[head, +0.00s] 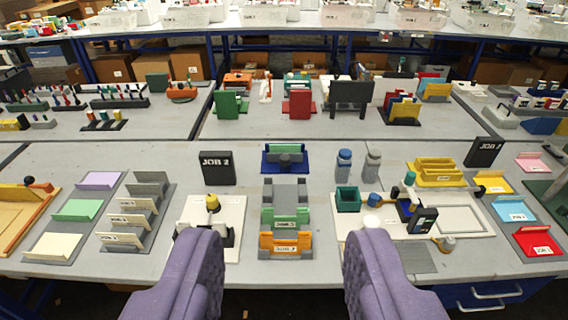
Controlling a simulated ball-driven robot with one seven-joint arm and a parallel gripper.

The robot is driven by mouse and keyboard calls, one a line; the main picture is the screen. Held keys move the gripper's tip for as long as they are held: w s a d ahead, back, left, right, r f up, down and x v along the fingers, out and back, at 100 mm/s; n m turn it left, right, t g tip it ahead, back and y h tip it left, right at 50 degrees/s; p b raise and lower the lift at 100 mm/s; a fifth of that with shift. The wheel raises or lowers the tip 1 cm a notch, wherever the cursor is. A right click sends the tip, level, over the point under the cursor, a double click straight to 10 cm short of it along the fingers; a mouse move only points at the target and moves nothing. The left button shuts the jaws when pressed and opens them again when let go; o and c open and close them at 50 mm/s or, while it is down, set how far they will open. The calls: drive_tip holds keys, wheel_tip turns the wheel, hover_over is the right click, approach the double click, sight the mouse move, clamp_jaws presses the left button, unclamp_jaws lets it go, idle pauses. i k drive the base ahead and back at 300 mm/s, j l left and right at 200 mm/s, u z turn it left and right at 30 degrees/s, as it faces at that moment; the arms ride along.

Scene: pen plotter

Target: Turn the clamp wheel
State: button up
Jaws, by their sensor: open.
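My gripper (287,245) shows as two purple fingers at the bottom of the head view, wide apart, open and empty. At the right, a white plotter base (440,226) carries a teal box (348,199), a blue carriage with a dark block (422,221) and an upright with a teal top (409,178). A small round grey and yellow wheel-like part (446,243) lies at its front edge, apart from my right finger. I cannot tell for certain which round part is the clamp wheel. My right finger hides the base's front left.
An orange, green and grey rack (285,243) stands between my fingers. A white plate with a yellow-topped holder (213,202) is behind my left finger. A black JOB 2 sign (217,168), two bottles (344,165) and coloured trays (538,241) stand around the grey table.

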sight(285, 159)
drive_tip(key=i, duration=2)
